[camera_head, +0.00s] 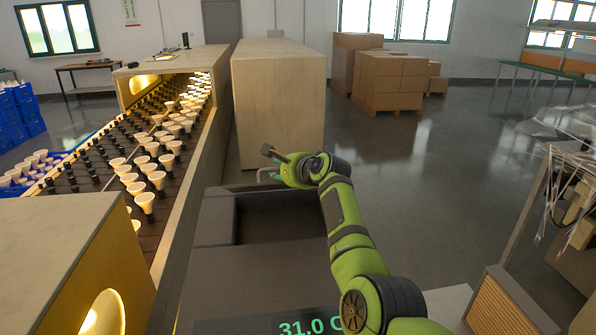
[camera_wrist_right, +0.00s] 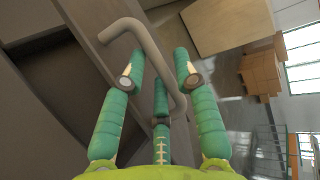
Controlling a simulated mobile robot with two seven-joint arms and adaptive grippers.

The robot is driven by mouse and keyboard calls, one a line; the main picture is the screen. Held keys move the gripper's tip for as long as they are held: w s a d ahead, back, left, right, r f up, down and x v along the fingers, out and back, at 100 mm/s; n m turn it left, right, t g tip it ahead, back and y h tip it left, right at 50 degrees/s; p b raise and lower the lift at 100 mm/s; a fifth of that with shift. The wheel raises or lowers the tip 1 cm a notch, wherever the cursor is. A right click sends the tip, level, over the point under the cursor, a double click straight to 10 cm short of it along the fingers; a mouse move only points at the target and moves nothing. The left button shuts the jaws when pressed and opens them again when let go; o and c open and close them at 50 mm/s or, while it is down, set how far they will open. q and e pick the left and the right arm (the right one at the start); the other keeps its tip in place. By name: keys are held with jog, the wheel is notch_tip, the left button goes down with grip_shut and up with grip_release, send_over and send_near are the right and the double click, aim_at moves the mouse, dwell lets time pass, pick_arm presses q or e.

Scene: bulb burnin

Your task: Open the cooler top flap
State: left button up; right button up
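The cooler (camera_head: 215,259) is a grey box in the low middle of the head view, with a dark rectangular opening (camera_head: 285,222) in its top. In the right wrist view, a bent grey-brown bar handle (camera_wrist_right: 150,45) stands out from a grey panel (camera_wrist_right: 88,45). My right gripper (camera_head: 272,166) is at the far edge of the cooler. In the right wrist view, the green fingers of this gripper (camera_wrist_right: 160,80) are spread, with the handle passing between them. I cannot tell whether they touch it. My left gripper is not in view.
A conveyor (camera_head: 180,205) with rows of white bulbs runs along the left. A large pale box (camera_head: 278,100) stands just beyond the cooler. Cartons (camera_head: 390,80) are stacked farther back. The floor at right (camera_head: 440,150) is clear, with a plastic-wrapped rack (camera_head: 570,160) at the edge.

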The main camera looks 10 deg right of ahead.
jog(key=v, duration=1)
jog(key=shift+s, duration=0.25)
